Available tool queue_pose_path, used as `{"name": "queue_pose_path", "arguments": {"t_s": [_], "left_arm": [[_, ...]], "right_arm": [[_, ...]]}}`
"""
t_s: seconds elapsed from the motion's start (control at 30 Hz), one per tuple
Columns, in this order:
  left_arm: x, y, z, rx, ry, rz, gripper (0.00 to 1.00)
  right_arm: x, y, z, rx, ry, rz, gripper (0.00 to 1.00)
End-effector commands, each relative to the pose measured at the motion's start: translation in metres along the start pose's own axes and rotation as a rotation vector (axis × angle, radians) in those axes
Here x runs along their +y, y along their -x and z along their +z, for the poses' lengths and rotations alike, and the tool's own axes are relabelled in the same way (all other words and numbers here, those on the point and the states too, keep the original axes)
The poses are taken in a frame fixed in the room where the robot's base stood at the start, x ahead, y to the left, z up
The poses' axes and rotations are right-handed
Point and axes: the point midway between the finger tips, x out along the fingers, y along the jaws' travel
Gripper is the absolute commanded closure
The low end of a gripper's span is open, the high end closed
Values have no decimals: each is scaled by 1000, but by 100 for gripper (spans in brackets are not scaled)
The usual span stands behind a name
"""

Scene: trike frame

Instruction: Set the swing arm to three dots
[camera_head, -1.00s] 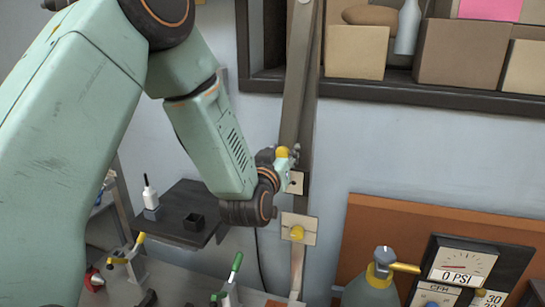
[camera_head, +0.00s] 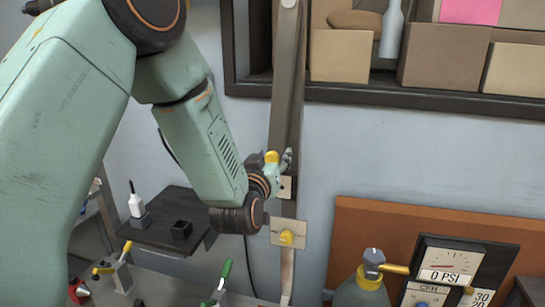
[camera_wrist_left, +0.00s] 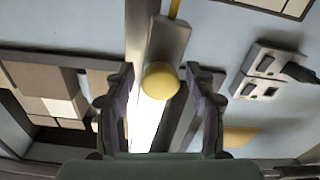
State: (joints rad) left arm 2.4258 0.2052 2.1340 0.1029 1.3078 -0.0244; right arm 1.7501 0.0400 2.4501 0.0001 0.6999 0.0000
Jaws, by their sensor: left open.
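A dark upright post (camera_head: 290,100) carries what looks like the swing arm, a grey bar that ends in a round yellow knob (camera_wrist_left: 161,80) in the left wrist view. My left gripper (camera_wrist_left: 160,92) is open, with one finger on each side of the knob; I cannot tell if they touch it. In the head view my left gripper (camera_head: 280,168) is at the post, beside a small yellow knob (camera_head: 271,157). A pale plate (camera_head: 288,187) is partly hidden behind the gripper. A lower pale plate (camera_head: 289,234) has a yellow knob. No dot marks are readable. My right gripper is not in view.
A dark shelf with cardboard boxes (camera_head: 445,55) hangs at upper right. A dark side tray (camera_head: 160,228) with a small white bottle is at left.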

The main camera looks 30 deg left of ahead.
Motion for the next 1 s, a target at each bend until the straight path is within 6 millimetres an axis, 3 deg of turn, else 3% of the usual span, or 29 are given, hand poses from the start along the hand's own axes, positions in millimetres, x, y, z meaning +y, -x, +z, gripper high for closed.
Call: {"name": "queue_pose_path", "arguments": {"t_s": [0.5, 1.0], "left_arm": [[0, 67, -1, 2, 1, 1, 45], [0, 72, -1, 3, 2, 0, 45]], "right_arm": [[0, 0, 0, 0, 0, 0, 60], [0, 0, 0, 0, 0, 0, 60]]}}
